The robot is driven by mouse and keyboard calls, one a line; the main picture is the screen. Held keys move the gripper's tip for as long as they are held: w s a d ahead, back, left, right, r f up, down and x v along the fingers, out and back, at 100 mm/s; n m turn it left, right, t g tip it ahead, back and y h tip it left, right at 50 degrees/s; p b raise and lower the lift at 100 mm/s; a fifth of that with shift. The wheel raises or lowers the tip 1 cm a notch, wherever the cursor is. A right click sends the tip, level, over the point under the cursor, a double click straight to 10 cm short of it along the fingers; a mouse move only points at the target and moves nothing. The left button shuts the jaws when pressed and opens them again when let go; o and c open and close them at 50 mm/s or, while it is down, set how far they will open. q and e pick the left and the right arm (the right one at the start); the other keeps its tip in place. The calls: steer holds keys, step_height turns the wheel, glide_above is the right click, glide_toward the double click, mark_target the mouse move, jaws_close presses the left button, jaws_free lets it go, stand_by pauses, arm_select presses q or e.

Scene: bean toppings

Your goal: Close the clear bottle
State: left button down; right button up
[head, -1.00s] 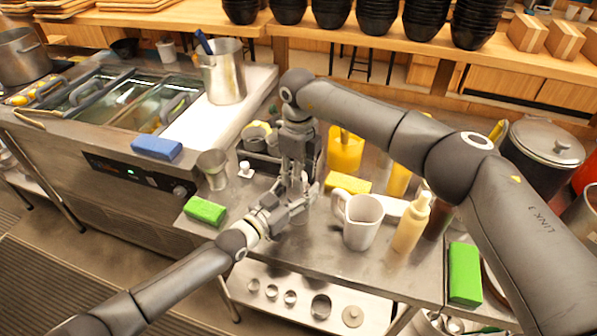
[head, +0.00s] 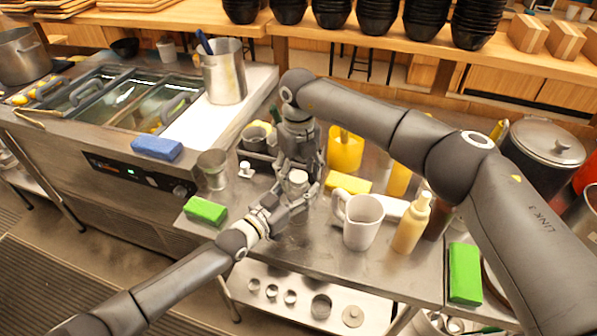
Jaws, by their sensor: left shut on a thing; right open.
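The clear bottle is mostly hidden by my grippers. A whitish round top (head: 298,176), likely its cap, shows between them above the steel counter. I cannot tell whether it is seated on the bottle. My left gripper (head: 292,204) comes in from the lower left and is shut on what seems to be the bottle's body. My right gripper (head: 298,168) points down from above, open, with its fingers beside the whitish top.
A white pitcher (head: 362,224) and a cream squeeze bottle (head: 411,226) stand to the right. A green sponge (head: 205,209) and a metal cup (head: 212,168) are at left. A yellow sponge (head: 349,183) lies behind the pitcher. The counter's front edge is close.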

step_height(320, 180, up, 12)
stand_by(0.5)
arm_select(q)
steer(key=c, duration=0.5)
jaws_free()
steer(key=v, duration=1.2)
